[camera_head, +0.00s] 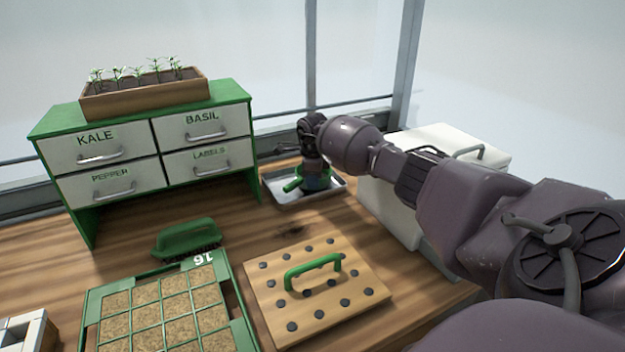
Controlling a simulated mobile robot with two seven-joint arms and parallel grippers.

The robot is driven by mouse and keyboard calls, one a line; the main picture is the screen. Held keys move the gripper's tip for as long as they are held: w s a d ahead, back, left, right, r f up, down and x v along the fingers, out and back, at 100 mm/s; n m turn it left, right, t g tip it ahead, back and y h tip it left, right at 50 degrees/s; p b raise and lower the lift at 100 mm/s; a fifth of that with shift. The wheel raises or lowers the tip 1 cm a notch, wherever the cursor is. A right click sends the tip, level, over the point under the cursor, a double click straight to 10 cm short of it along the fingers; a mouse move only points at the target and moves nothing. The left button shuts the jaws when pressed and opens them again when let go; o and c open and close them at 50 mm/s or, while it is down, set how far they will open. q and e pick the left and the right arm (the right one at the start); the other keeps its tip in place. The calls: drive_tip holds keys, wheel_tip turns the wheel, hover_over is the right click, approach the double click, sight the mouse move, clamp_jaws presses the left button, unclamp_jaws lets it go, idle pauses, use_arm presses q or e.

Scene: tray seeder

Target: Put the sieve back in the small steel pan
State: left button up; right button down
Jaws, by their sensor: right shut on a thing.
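The small steel pan (335,188) is a shallow silvery tray on the wooden bench, right of the drawer cabinet. The sieve (292,186) shows as a green handle and part of a green rim, over the pan. My right gripper (314,180) points down over the pan and is shut on the sieve. The gripper hides much of the sieve, and I cannot tell whether the sieve touches the pan floor. My left gripper is not in view.
A white box (470,140) with a grey handle stands right of the pan, behind my right arm. The drawer cabinet (140,120) bears a seedling planter (150,98). A green brush (187,238), a pegged board (260,300) and a seed tray (240,325) lie in front.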

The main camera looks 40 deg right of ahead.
drive_tip(key=shift+f, duration=0.45)
drive_tip(key=c, duration=1.1)
unclamp_jaws()
drive_tip(key=shift+c, duration=0.2)
drive_tip(key=shift+r, duration=0.15)
wheel_tip(320, 180, up, 10)
drive_tip(key=shift+s+a+r+p, duration=0.15)
drive_tip(key=shift+s+r+p, duration=0.1)
drive_tip(key=shift+p, duration=0.05)
